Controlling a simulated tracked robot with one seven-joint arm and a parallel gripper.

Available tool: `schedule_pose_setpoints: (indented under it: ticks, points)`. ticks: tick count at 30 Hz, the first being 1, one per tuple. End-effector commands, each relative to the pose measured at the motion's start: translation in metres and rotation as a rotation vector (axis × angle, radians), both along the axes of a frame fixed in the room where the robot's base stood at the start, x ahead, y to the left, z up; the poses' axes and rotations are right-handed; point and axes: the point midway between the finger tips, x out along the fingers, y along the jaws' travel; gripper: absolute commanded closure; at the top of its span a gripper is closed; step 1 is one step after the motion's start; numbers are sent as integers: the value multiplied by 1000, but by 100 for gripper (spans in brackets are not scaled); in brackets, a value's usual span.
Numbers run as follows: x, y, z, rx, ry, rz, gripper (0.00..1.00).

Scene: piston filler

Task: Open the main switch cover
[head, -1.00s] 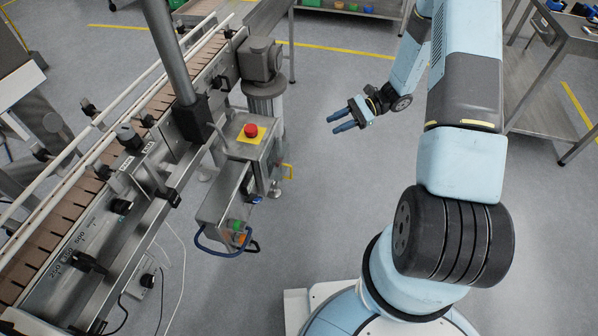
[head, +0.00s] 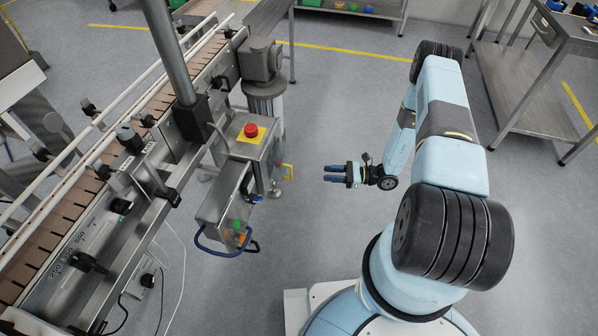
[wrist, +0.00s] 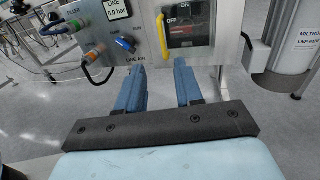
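The main switch cover (wrist: 190,30) shows in the wrist view as a pale-framed panel with a dark window and ON/OFF marks; it looks closed. A yellow upright handle (wrist: 162,35) sits at its left edge. In the head view the handle (head: 288,172) sticks out from the right side of the steel cabinet, whose front face is hidden. My gripper (head: 326,173) points left toward the handle, with a clear gap between them. In the wrist view my gripper (wrist: 158,66) has its two blue fingers apart and nothing between them, below the cover.
A grey box with coloured fittings (wrist: 100,35) and a blue connector stands left of the cover. A red emergency button (head: 251,130) tops the cabinet. The conveyor (head: 110,150) runs along the left. The floor around my gripper is clear; a metal bench (head: 520,100) stands right.

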Motion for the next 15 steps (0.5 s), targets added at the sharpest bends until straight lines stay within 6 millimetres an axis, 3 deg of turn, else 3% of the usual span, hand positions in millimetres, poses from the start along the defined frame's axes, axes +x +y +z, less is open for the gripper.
schedule_pose_setpoints:
  ticks: [5,15]
  points:
    - [2,20,0,1,1,4,64]
    - [11,79,0,0,0,4,64]
